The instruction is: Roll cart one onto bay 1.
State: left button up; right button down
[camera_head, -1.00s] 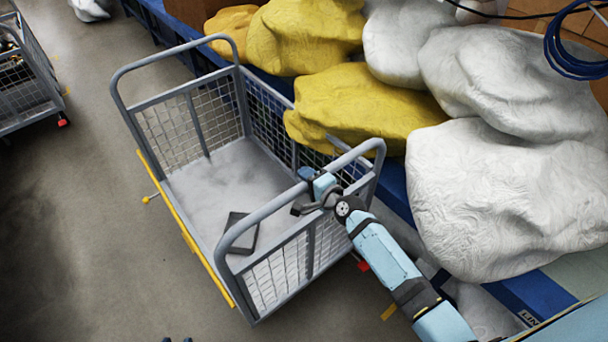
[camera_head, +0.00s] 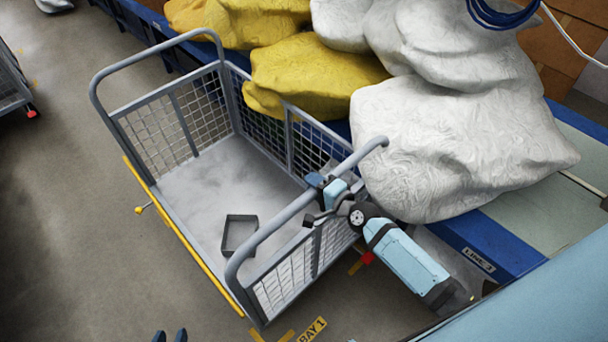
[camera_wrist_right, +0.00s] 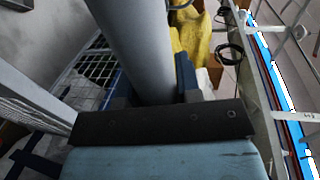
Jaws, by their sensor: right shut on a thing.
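A grey wire-mesh cart (camera_head: 178,121) with tubular handles stands in the middle of the head view, a yellow bar along its left lower edge. No cart number is readable. My right gripper (camera_head: 324,198) is shut on the cart's near handle bar; the bar also runs between its fingers in the right wrist view (camera_wrist_right: 150,92). A "BAY 1" floor label (camera_head: 312,330) and yellow tape (camera_head: 270,336) lie just in front of the cart's near end. More yellow tape shows by the red caster (camera_head: 368,258). My left gripper (camera_head: 170,337) shows only its two separated fingertips, empty, at the bottom edge.
A blue-edged conveyor marked "LINE 3" (camera_head: 478,260), piled with yellow (camera_head: 305,72) and white bags (camera_head: 455,150), runs close along the cart's right side. Another cart (camera_head: 10,85) is at the left edge. Floor left is clear.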

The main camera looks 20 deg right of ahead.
jog(key=shift+f+v, duration=0.15)
jog(key=shift+v, duration=0.65)
jog(key=shift+f+v, duration=0.15)
jog(key=shift+v, duration=0.65)
jog(key=shift+s, duration=0.1)
jog(key=c, duration=0.8)
grip_release()
jog(key=b+v, duration=0.2)
jog(key=v, duration=1.1)
jog(key=shift+s, duration=0.35)
jog(key=shift+d, duration=0.1)
